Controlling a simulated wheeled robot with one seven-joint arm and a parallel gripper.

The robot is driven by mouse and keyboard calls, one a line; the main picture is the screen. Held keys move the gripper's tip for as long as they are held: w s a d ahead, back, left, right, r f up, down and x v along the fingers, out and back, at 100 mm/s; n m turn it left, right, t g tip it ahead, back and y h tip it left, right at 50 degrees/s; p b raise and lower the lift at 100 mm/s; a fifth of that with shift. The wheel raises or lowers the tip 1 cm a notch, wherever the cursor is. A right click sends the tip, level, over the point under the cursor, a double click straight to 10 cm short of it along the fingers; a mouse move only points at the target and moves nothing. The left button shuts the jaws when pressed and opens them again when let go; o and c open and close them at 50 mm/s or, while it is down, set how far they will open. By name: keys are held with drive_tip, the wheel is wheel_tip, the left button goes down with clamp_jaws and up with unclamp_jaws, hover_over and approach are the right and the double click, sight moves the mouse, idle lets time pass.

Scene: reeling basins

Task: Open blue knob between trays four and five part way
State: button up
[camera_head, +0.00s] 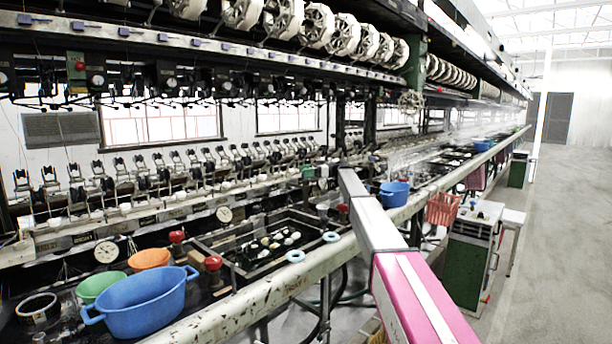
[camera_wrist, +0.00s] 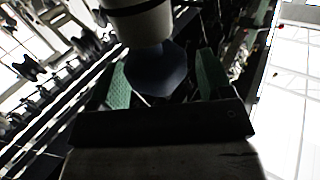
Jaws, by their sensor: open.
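In the wrist view my gripper (camera_wrist: 164,80) is open, with one green finger pad on each side. A dark blue-grey, many-sided knob (camera_wrist: 158,72) shows in the gap between the pads, with a pale round part just above it in the picture. I cannot tell whether either pad touches it. In the head view my arm reaches from the lower right over the front rail, and its far end hides what lies beyond. Two light blue ring-shaped knobs (camera_head: 331,237) (camera_head: 295,256) sit along the rail, nearer the camera than my arm's end.
A dark tray (camera_head: 222,238) holds pale cocoons. Red knobs (camera_head: 213,263) stand beside it. A large blue basin (camera_head: 145,303), a green bowl and an orange bowl are at the lower left. The long front rail (camera_head: 250,306) runs into the distance. The right floor (camera_head: 560,220) is clear.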

wheel_tip(320, 180, up, 3)
drive_tip(key=shift+s+r, duration=0.1)
drive_tip(key=shift+r, duration=0.05)
drive_tip(key=s+a+r, duration=0.6)
drive_tip(key=s+a, duration=0.2)
drive_tip(key=shift+s+r, duration=0.2)
drive_tip(key=shift+r, duration=0.05)
